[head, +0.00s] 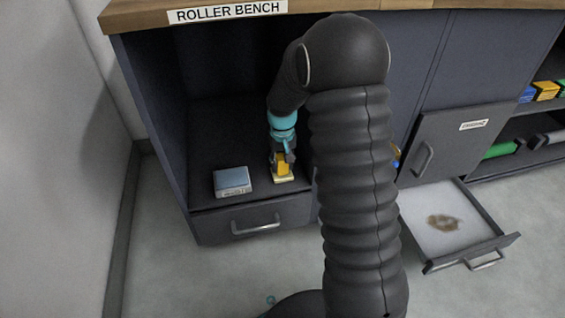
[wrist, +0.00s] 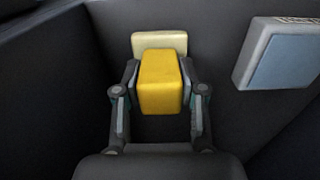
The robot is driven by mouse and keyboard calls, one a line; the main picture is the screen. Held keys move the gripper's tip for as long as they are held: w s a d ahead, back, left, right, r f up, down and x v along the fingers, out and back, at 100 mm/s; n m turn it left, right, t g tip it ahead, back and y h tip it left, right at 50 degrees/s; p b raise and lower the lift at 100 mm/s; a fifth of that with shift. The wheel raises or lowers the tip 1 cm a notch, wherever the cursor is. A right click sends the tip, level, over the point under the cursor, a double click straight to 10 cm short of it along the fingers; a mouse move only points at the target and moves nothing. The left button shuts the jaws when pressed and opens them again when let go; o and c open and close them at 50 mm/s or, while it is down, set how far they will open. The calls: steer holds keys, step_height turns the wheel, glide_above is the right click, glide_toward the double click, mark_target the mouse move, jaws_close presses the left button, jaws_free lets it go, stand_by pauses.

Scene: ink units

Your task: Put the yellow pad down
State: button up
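The yellow pad (head: 283,163) is a yellow block in the open bay under the roller bench. In the wrist view the yellow pad (wrist: 160,82) sits between my two fingertips, which close against its sides. A pale cream slab (wrist: 160,41) shows at its far end; I cannot tell if it is part of the pad. In the head view this cream part (head: 284,179) is low, at or just above the bay floor; contact is unclear. My gripper (head: 284,152) points down from a teal wrist and is shut on the yellow pad.
A blue-topped pad (head: 232,178) lies on the bay floor to the left; it is at upper right in the wrist view (wrist: 285,55). A closed drawer (head: 255,222) is below. An open drawer (head: 470,262) at right holds a brown-stained pale surface. Shelves with coloured items stand far right.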

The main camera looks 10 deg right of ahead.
steer(key=shift+o, duration=1.4)
steer(key=shift+r, duration=0.15)
step_height(320, 180, up, 12)
steer(key=p, duration=0.2)
steer(key=shift+s, duration=0.1)
steer(key=s+r+t+p, duration=0.2)
steer(key=s+r, duration=0.7)
steer(key=s, duration=0.6)
steer(key=s+r+t+p, duration=0.3)
steer(key=s+r, duration=0.7)
steer(key=s, duration=0.5)
steer(key=shift+t+p, duration=0.3)
steer(key=shift+p, duration=0.35)
